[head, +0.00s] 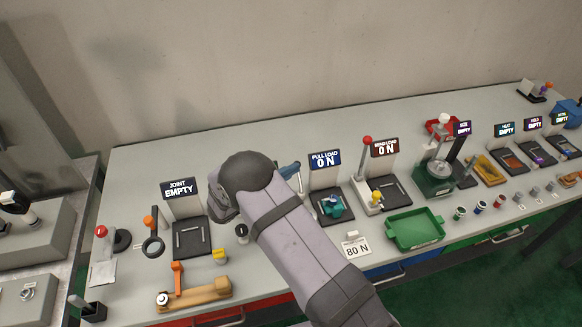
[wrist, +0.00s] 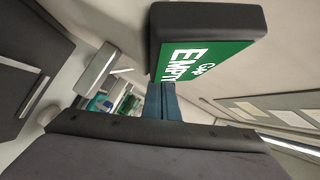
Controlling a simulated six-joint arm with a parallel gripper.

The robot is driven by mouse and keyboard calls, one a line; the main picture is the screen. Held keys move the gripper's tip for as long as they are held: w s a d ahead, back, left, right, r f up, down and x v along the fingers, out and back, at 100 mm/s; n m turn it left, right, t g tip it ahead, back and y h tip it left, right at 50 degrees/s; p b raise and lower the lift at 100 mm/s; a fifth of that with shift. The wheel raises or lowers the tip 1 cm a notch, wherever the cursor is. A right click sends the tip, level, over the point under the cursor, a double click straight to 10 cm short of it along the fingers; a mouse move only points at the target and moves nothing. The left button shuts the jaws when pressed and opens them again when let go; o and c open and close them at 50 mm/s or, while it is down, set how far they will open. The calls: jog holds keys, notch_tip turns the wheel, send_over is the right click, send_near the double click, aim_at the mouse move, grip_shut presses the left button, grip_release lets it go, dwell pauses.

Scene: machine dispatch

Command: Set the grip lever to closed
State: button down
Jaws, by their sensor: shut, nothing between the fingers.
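A green sign reading "Grip EMPTY" (wrist: 225,62) fills the upper right of the wrist view, in a dark frame. My gripper (wrist: 165,100) shows there as two blue fingers close together, empty, near the sign's lower edge. My arm covers most of the grip station. A small dark knob (head: 241,231) shows just left of my arm; I cannot tell whether it is the grip lever. The lever's position cannot be read.
The JOINT EMPTY sign (head: 180,188) and its dark plate stand left of my arm. The PULL LOAD sign (head: 325,160) and a red-knobbed lever (head: 367,142) stand to the right. A green tray (head: 414,230) and an 80 N card (head: 356,248) lie near the front edge.

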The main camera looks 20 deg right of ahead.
jog(key=s+d+r+b+v, duration=0.1)
jog(key=b+v, duration=0.1)
jog(key=v, duration=1)
jog(key=shift+s+r, duration=0.3)
jog(key=shift+s, duration=0.1)
